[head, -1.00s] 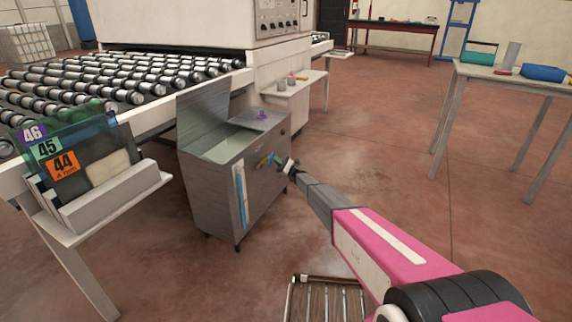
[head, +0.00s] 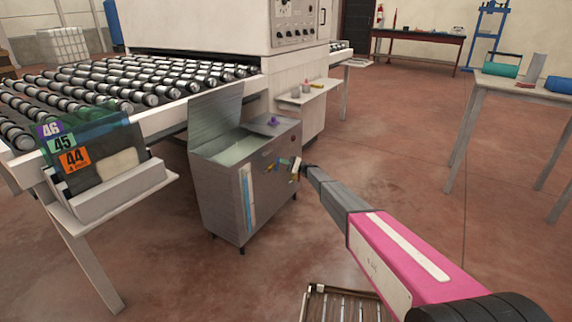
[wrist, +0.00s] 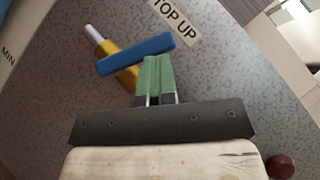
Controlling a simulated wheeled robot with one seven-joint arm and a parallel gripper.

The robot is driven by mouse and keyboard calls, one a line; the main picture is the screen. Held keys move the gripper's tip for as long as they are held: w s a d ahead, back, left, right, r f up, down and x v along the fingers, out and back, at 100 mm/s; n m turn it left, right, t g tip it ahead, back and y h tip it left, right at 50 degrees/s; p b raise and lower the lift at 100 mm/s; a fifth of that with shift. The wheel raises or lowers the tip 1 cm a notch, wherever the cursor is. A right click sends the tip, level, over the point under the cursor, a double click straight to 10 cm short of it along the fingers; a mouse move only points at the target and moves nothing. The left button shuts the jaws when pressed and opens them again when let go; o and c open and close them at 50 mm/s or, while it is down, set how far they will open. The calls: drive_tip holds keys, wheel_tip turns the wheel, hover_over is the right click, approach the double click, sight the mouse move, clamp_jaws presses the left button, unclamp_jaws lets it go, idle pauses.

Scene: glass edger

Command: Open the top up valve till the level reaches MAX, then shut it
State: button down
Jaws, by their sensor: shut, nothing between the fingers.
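The grey tank (head: 222,205) stands below the roller conveyor, with its lid up and liquid inside. A sight gauge (head: 248,198) with a blue column runs up its front; the exact level against the marks is too small to read. In the wrist view, the top up valve has a yellow body (wrist: 109,56) and a blue lever (wrist: 136,54) lying across it, below the TOP UP label (wrist: 175,18). My gripper (wrist: 152,62) has its green fingers shut and empty, tips at the lever's lower edge; contact cannot be told. It also shows beside the tank in the head view (head: 293,165).
A purple knob (head: 272,121) sits on the tank's top. A rack of glass samples (head: 95,160) stands left, by the conveyor rollers (head: 120,85). A small shelf (head: 305,95) is behind the tank. Floor to the right is open up to a table (head: 520,90).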

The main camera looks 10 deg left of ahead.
drive_tip(key=n+h, duration=0.2)
drive_tip(key=s+r+n+h, duration=0.1)
drive_tip(key=n, duration=0.1)
drive_tip(key=n+h, duration=0.2)
drive_tip(key=n, duration=0.1)
drive_tip(key=shift+s+a+r+h, duration=0.3)
drive_tip(key=shift+s+r, duration=0.05)
drive_tip(key=shift+s, duration=0.05)
drive_tip(key=shift+w, duration=0.15)
drive_tip(key=w+a+v, duration=0.1)
drive_tip(key=w+v, duration=0.1)
drive_tip(key=v, duration=1)
drive_tip(key=shift+w+d+f, duration=0.2)
drive_tip(key=shift+w+d, duration=0.05)
drive_tip(key=shift+w, duration=0.1)
